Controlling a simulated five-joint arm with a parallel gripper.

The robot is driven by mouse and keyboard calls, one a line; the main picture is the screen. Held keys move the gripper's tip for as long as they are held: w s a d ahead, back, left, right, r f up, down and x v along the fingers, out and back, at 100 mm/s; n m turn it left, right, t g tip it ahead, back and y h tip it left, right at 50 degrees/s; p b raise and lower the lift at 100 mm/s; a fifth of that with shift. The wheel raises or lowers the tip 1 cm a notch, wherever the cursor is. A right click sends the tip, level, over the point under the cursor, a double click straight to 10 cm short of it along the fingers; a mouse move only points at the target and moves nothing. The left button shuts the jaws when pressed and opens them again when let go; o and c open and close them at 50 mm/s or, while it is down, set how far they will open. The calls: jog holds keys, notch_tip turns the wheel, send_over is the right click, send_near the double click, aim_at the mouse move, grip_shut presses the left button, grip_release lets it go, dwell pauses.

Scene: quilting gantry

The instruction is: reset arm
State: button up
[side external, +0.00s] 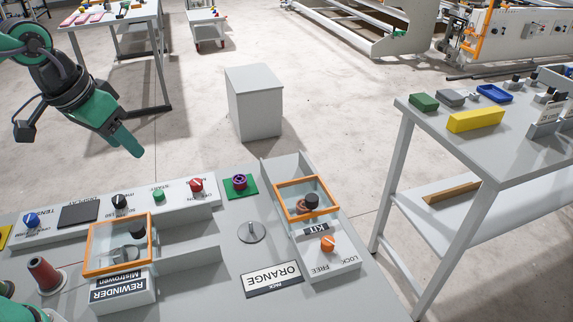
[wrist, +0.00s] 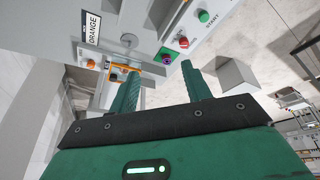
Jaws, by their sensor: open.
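My green gripper (side external: 124,143) hangs in the air at the upper left of the side external view, above and behind the control bench. In the wrist view my gripper (wrist: 162,85) has its two fingers spread apart with nothing between them. The grey bench (side external: 205,278) is below, with the ORANGE label plate (side external: 272,279) lying on it. The orange-framed KIT box (side external: 304,184) stands at the right of the bench and the orange-framed REWINDER box (side external: 103,262) at the left. My gripper touches none of them.
A panel of knobs and buttons (side external: 97,229) runs along the bench's back edge. A dark red cone (side external: 44,274) stands at left. A grey cabinet (side external: 254,105) stands on the floor behind. A side table (side external: 420,125) at right holds a yellow block (side external: 475,120) and trays.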

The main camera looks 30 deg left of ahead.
jog(key=s+a+f+t, duration=0.1)
jog(key=s+a+f, duration=0.2)
jog(key=s+a, duration=0.2)
jog(key=shift+s+f+n+y, duration=0.3)
jog(key=shift+s+f+n, duration=0.1)
jog(key=shift+s, duration=1.45)
